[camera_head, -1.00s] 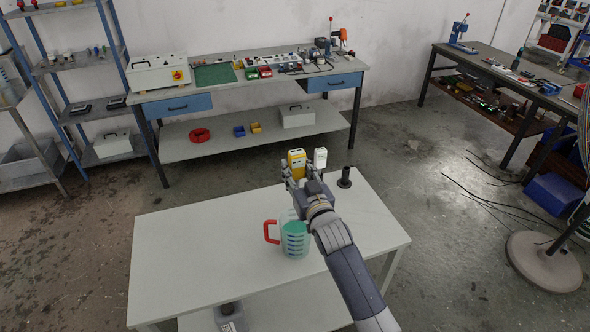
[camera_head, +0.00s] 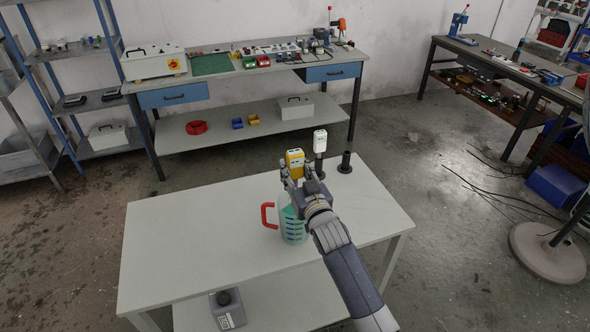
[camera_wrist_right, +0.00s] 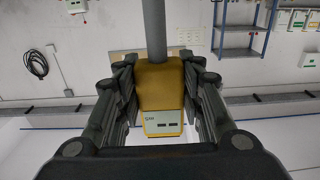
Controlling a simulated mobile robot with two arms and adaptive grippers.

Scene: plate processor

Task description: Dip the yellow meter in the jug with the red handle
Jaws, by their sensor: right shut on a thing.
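The yellow meter (camera_head: 294,160) is in my right gripper (camera_head: 296,180), above the white table. In the right wrist view the fingers (camera_wrist_right: 160,100) are shut on both sides of the yellow meter (camera_wrist_right: 160,80), and a grey rod (camera_wrist_right: 155,28) extends from it. The jug with the red handle (camera_head: 269,214) stands upright on the table, with greenish liquid in it (camera_head: 292,228). The gripper is over the far right part of the jug and hides some of its top. I cannot tell whether the meter's lower end is inside the jug. My left gripper is out of view.
A white meter (camera_head: 320,141) stands in a black holder beyond the gripper, and an empty black holder (camera_head: 345,163) is beside it. The left half of the white table (camera_head: 190,240) is clear. A workbench (camera_head: 245,75) stands behind.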

